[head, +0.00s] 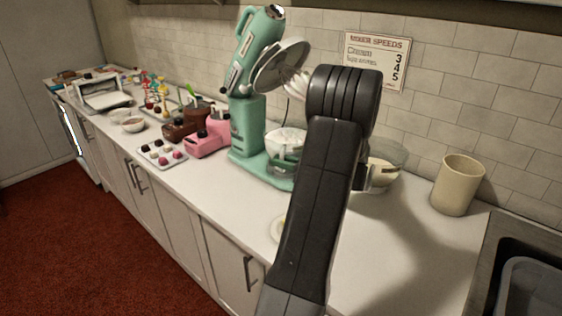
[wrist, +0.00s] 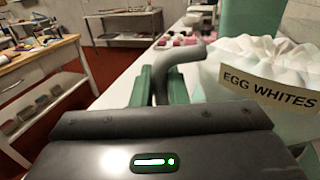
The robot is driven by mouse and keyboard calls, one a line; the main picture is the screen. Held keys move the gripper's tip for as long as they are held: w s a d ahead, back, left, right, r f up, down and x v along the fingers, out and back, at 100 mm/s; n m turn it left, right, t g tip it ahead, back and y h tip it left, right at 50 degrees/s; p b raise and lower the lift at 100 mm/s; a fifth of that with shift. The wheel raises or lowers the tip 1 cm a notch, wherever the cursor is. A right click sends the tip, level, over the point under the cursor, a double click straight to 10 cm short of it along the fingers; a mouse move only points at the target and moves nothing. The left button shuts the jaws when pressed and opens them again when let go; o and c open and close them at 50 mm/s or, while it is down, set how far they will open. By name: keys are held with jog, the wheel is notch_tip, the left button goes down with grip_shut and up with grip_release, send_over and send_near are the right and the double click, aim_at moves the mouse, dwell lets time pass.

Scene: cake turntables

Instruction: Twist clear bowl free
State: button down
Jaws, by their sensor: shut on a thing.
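The clear bowl (wrist: 270,105) fills the right of the wrist view, with white peaks inside and a label reading EGG WHITES. In the head view the bowl (head: 285,150) sits on the base of the mint-green mixer (head: 247,140), partly behind my arm. The mixer's head is tilted up, with the whisk (head: 297,84) above the bowl. A grey curved handle (wrist: 188,54) reaches from the bowl's left side. My gripper (wrist: 161,88) has its green fingers shut around the handle's lower part. In the head view my arm hides the gripper and handle.
Another bowl (head: 385,172) stands right of my arm, partly hidden. A beige canister (head: 458,184) stands near the sink (head: 520,270). Pink (head: 210,135) and brown items and a tray of sweets (head: 161,153) lie left of the mixer. The front right counter is largely clear.

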jog(key=shift+d+n+g, duration=0.3)
jog(key=shift+g, duration=0.1)
jog(key=c, duration=1.3)
grip_release()
jog(key=shift+s, duration=0.1)
jog(key=shift+c, duration=0.2)
